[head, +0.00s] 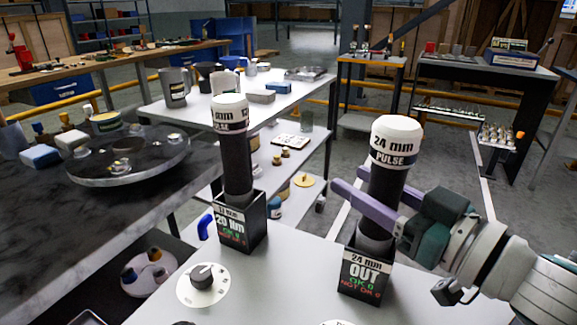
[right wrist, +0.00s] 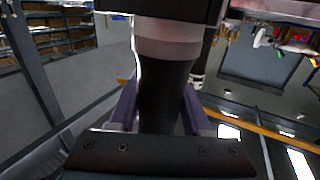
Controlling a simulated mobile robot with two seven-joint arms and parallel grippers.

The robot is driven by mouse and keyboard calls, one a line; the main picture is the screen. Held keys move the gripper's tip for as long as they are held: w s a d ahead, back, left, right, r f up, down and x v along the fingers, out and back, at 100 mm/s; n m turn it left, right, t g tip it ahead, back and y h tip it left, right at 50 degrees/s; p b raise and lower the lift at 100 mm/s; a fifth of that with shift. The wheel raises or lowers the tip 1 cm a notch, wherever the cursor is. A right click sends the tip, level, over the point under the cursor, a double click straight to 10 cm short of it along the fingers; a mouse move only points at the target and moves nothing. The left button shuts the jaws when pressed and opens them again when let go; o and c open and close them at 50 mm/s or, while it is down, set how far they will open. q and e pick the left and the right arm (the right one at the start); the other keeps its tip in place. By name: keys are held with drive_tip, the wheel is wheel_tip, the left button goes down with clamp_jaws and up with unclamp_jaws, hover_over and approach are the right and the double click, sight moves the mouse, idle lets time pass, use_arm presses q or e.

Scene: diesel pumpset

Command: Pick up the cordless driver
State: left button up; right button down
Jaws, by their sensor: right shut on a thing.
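A cordless driver (head: 388,188) with a black body and a white top marked "24 mm PULSE" stands upright in a black holder (head: 364,272) marked "24 mm OUT". My right gripper (head: 352,190) comes in from the right, its purple fingers shut on the driver's body above the holder. In the right wrist view the dark body (right wrist: 160,95) fills the space between the purple fingers (right wrist: 160,110). A second, similar driver (head: 236,155) stands in another black holder (head: 240,228) to the left, untouched. My left gripper is not in view.
Both holders stand on a light grey bench top (head: 290,270), with a dial (head: 203,280) at its left. A dark round turntable (head: 120,160) is at the left. A white table (head: 290,98) with jugs and boxes stands behind. Open floor lies beyond the right gripper.

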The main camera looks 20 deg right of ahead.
drive_tip(key=shift+r, duration=0.1)
wheel_tip(320, 180, up, 20)
drive_tip(key=p, duration=0.9)
drive_tip(key=c, duration=0.8)
unclamp_jaws()
drive_tip(key=shift+c, duration=0.2)
clamp_jaws()
